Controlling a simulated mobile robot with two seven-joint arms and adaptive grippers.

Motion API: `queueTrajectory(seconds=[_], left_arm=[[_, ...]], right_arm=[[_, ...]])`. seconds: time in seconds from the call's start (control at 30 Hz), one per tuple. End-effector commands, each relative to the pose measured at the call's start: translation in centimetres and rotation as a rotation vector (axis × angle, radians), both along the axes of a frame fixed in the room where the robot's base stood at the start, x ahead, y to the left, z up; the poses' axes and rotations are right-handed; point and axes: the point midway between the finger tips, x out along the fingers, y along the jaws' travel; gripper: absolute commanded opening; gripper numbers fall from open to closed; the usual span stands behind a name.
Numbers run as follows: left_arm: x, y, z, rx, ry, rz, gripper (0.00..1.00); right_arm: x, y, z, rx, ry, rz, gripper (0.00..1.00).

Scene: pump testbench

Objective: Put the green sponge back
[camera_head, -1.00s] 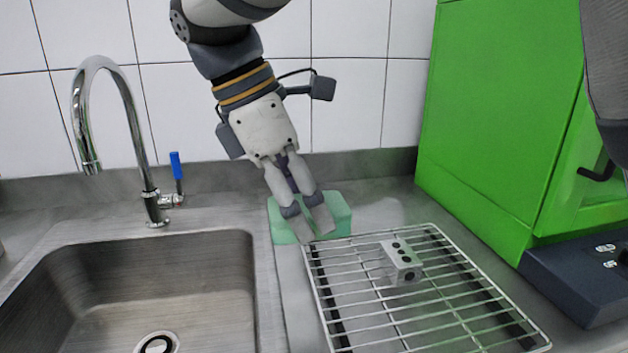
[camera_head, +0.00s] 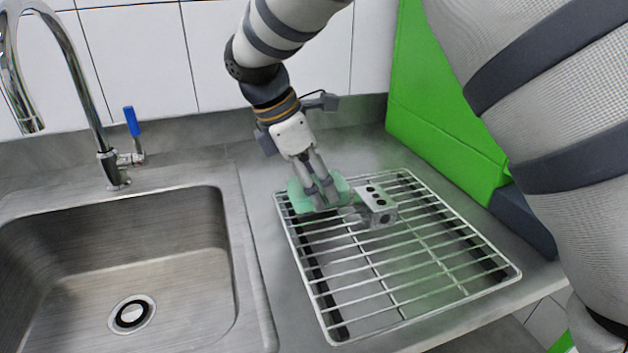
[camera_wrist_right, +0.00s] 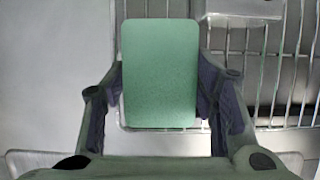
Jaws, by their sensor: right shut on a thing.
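The green sponge (camera_head: 299,196) is a pale green block at the back left corner of the wire rack, in the head view. My right gripper (camera_head: 325,203) points down and is shut on it. In the right wrist view the sponge (camera_wrist_right: 160,72) sits upright in the picture between the two dark fingers (camera_wrist_right: 160,100). Whether it touches the rack or hangs just above it I cannot tell. The fingers hide part of it in the head view. My left gripper is not in view.
A wire rack (camera_head: 405,262) lies on the steel counter. A grey metal block with holes (camera_head: 375,208) stands on it, close to the right of the sponge. The sink (camera_head: 60,265) and tap (camera_head: 75,75) are left. A green cabinet (camera_head: 440,110) stands behind right.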

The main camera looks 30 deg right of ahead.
Motion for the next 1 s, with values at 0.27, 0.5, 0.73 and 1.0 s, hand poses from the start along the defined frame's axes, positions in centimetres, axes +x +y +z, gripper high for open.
queueTrajectory(seconds=[0.27,0.5,0.73,1.0], left_arm=[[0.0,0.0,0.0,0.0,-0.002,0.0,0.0],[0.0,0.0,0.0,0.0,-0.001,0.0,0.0],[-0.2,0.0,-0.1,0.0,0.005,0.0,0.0],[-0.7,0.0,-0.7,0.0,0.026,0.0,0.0]], right_arm=[[0.0,0.0,-0.3,0.0,0.0,0.0,0.73],[0.0,0.0,-0.3,0.0,0.001,0.0,0.73],[0.4,1.0,2.4,0.0,-0.003,0.0,0.73],[1.0,3.7,8.8,0.0,0.0,0.001,0.73]])
